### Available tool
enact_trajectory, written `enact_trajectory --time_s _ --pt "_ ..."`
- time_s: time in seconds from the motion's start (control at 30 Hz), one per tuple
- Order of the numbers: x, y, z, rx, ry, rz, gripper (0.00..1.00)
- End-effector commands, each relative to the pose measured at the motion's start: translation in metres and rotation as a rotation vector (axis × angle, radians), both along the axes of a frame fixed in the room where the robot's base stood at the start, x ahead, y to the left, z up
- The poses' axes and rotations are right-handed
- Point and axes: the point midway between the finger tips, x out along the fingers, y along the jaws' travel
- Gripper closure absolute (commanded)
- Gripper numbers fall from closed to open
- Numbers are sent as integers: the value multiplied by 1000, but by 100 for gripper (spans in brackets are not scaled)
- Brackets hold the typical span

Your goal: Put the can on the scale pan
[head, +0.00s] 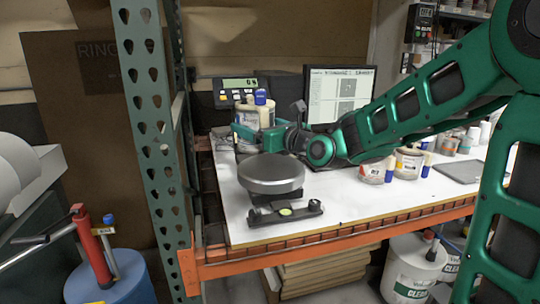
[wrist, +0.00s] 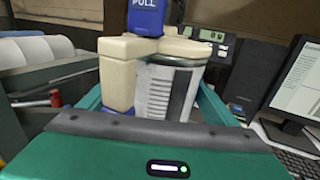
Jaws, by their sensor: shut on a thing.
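The can (head: 246,116) is pale, with a cream and blue-capped fitting on top. It is upright behind the scale pan in the head view. In the wrist view the silvery, printed can (wrist: 168,92) stands between the green fingers, partly hidden by the cream fitting. My gripper (head: 250,131) is shut on the can; in the wrist view the gripper (wrist: 150,106) reaches around its sides. The scale pan (head: 271,172) is a round, dark grey disc on a black base, nearer the table's front edge, and is empty. Whether the can's bottom touches the table is hidden.
The scale display (head: 239,84) stands behind the can, beside a monitor (head: 340,93). Several cans (head: 372,172) with blue caps stand to the right, under my arm. A green rack post (head: 158,130) rises at the left. The white tabletop (head: 340,200) right of the scale is clear.

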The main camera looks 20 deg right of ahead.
Motion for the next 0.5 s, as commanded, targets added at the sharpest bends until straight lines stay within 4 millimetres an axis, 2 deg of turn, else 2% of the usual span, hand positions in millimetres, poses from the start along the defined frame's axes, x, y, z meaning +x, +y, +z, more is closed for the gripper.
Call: enact_trajectory --time_s 0.3,0.5 --pt "43 -43 -36 2 3 -6 51" --pt "63 -63 -51 1 0 -7 51"
